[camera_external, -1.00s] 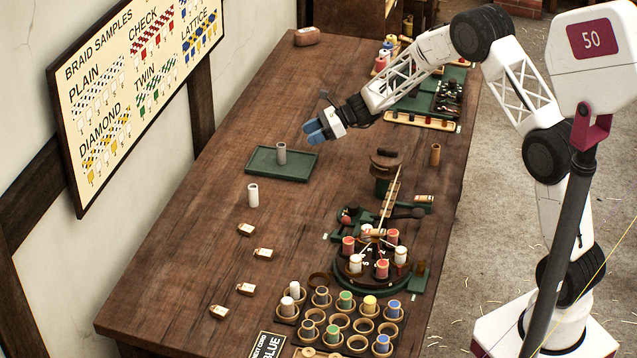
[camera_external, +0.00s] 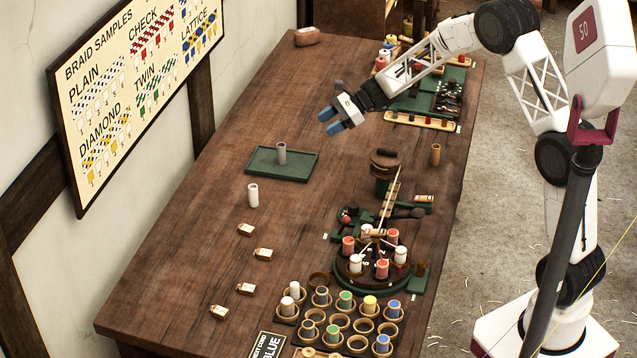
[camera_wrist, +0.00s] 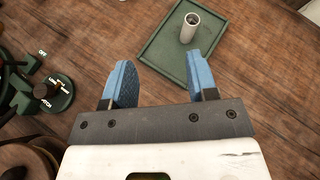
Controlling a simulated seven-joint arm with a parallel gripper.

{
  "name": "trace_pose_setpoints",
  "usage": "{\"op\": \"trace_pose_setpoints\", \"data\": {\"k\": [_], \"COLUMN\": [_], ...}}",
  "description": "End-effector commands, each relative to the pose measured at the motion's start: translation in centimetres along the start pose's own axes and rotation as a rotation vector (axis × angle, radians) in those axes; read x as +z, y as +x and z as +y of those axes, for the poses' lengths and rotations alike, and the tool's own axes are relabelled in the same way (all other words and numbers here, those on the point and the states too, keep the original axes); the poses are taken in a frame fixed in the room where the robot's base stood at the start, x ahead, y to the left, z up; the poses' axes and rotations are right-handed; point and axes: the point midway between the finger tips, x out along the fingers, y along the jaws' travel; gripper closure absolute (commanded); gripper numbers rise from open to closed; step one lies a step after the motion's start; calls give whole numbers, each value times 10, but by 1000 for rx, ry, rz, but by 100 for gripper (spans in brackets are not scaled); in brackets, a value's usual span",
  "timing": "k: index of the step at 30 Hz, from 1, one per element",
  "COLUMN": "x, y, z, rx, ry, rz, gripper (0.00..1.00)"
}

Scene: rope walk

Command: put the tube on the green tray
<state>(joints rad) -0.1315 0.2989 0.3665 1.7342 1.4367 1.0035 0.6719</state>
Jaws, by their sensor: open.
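A grey tube (camera_external: 281,153) stands upright on the green tray (camera_external: 302,172), near the middle of its far side. In the wrist view the tube (camera_wrist: 189,28) shows its open top and the tray (camera_wrist: 160,47) lies beyond my fingers. A white tube (camera_external: 253,195) stands upright on the bare table, in front of and to the left of the tray. My gripper (camera_external: 332,121) is open and empty, above the table and to the upper right of the tray. Its blue fingers are apart in the wrist view (camera_wrist: 160,84), with nothing between them.
A round braiding stand (camera_external: 372,268) with bobbins is at the table's front right. Several ring holders with spools (camera_external: 345,303) stand before it. Small tagged blocks (camera_external: 263,254) lie at left. A dark green post (camera_external: 383,175) stands right of the tray. Table between tray and blocks is mostly free.

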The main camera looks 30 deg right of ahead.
Motion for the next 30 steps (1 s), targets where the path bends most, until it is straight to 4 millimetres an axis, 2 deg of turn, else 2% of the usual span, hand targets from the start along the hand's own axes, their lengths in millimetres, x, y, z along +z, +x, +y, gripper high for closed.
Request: {"op": "trace_pose_setpoints", "data": {"k": [3,15,24,30], "x": [21,68,90,98], "y": [-30,-119,-182,-222], "z": [21,102,169,215], "rx": [28,145,239,307], "ry": [-96,-417,-651,-801], "rz": [39,184,298,378], "gripper": [47,47,47,47]}}
